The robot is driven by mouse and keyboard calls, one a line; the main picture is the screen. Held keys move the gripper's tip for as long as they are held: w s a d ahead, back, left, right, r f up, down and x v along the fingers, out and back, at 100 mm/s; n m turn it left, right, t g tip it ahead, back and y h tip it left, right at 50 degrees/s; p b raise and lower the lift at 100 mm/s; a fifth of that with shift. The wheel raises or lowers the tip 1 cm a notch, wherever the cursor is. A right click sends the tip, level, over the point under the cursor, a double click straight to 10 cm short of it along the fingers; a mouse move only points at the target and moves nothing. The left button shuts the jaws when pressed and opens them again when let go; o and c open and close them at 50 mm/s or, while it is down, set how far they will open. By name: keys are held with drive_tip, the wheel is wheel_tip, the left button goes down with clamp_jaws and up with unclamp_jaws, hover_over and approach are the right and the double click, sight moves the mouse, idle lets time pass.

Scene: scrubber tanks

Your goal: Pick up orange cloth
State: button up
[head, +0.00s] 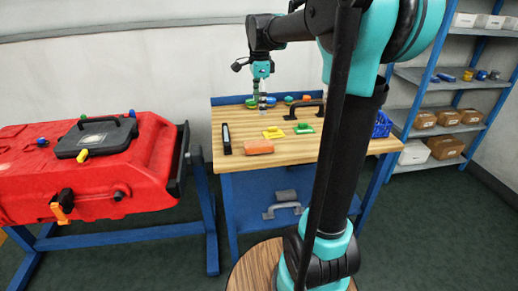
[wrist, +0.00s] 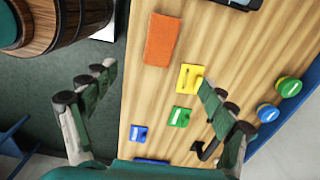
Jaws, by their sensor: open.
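The orange cloth (head: 259,147) lies as a flat rectangle on the wooden top of the workbench (head: 238,131), near its front edge. In the wrist view the cloth (wrist: 161,39) is fully visible, ahead of my fingertips and between their lines. My gripper (head: 258,97) hangs over the back part of the bench, behind the cloth in the head view. It also shows in the wrist view (wrist: 154,82), with its two fingers spread wide and nothing between them. The gripper does not touch the cloth.
A yellow item (head: 273,132) and a green item (head: 304,128) lie close to the cloth. A dark bar (head: 226,139) lies left of it, and a black handle (head: 304,109) stands behind. A red tank (head: 150,165) is at left, shelves (head: 437,112) at right.

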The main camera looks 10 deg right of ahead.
hover_over(259, 144)
wheel_tip(259, 144, down, 12)
drive_tip(key=shift+s+d+r, duration=0.1)
drive_tip(key=shift+f, duration=2.65)
drive_tip(key=c, duration=1.1)
